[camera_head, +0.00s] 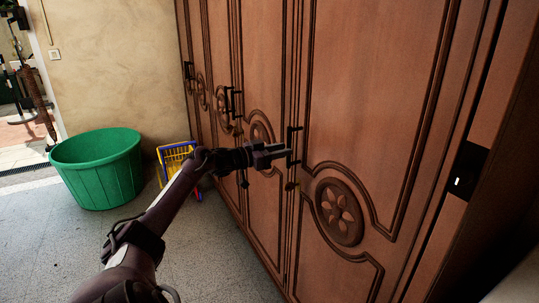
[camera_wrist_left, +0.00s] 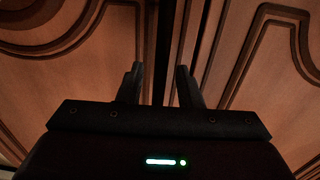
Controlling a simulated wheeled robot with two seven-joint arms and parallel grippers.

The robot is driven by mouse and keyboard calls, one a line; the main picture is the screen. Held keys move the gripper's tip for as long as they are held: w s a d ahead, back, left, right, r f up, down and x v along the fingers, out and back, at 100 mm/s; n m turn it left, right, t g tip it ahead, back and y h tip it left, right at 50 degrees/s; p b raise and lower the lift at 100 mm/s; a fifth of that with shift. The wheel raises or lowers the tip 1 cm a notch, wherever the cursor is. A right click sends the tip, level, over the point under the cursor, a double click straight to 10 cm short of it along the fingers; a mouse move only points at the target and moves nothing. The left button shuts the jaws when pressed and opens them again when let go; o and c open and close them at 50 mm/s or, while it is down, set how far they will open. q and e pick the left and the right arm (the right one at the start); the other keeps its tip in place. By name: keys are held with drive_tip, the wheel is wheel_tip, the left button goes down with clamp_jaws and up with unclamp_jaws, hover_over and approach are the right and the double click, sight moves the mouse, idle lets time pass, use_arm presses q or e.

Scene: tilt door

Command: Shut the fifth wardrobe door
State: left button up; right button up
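The wardrobe (camera_head: 262,60) is a row of tall brown wooden doors with carved panels and black handles. The nearest, rightmost large door (camera_head: 375,90), which I take as the fifth, has a round flower carving. It looks nearly in line with its neighbour; I cannot tell whether it is fully shut. My left gripper (camera_head: 284,153) is beside the black handle (camera_head: 293,138) at the seam. In the left wrist view its two fingers (camera_wrist_left: 160,75) are apart, with a dark upright strip behind them between two door panels. I cannot tell whether they touch the handle. My right gripper is not in view.
A green tub (camera_head: 98,170) stands on the grey floor at the left. A yellow and blue crate (camera_head: 174,160) is between it and the wardrobe. A black plate (camera_head: 467,170) is at the right edge. The floor (camera_head: 215,265) before the doors is clear.

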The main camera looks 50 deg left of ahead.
use_arm(q)
drive_tip(key=v, duration=0.4)
drive_tip(key=shift+s+f, duration=0.1)
drive_tip(key=shift+s, duration=0.3)
wheel_tip(320, 180, down, 26)
drive_tip(key=s+d+n+g+y, duration=0.1)
drive_tip(key=s+n+g+y, duration=0.2)
drive_tip(key=y, duration=0.1)
drive_tip(key=s+d+f+g, duration=0.1)
drive_tip(key=s+d+f, duration=0.2)
drive_tip(key=f, duration=0.4)
drive_tip(key=s+d+f+g+y, duration=0.1)
drive_tip(key=s+d+f+g, duration=0.15)
drive_tip(key=f, duration=0.45)
drive_tip(key=s+d+f+g, duration=0.1)
drive_tip(key=s+d+f, duration=0.25)
drive_tip(key=f, duration=0.45)
drive_tip(key=s+d+f+g, duration=0.5)
drive_tip(key=s+d+f, duration=0.9)
drive_tip(key=s+f, duration=0.15)
drive_tip(key=s+d+f+m+g, duration=0.1)
drive_tip(key=s+d+f+g, duration=0.1)
drive_tip(key=s+d, duration=0.6)
drive_tip(key=s+d+f+m+g, duration=0.1)
drive_tip(key=s+d+f, duration=0.3)
drive_tip(key=s+d, duration=0.4)
drive_tip(key=shift+s+d+f+m+g+h, duration=0.2)
drive_tip(key=shift+s+d+m+g+h, duration=0.1)
drive_tip(key=shift+s+d+g, duration=0.15)
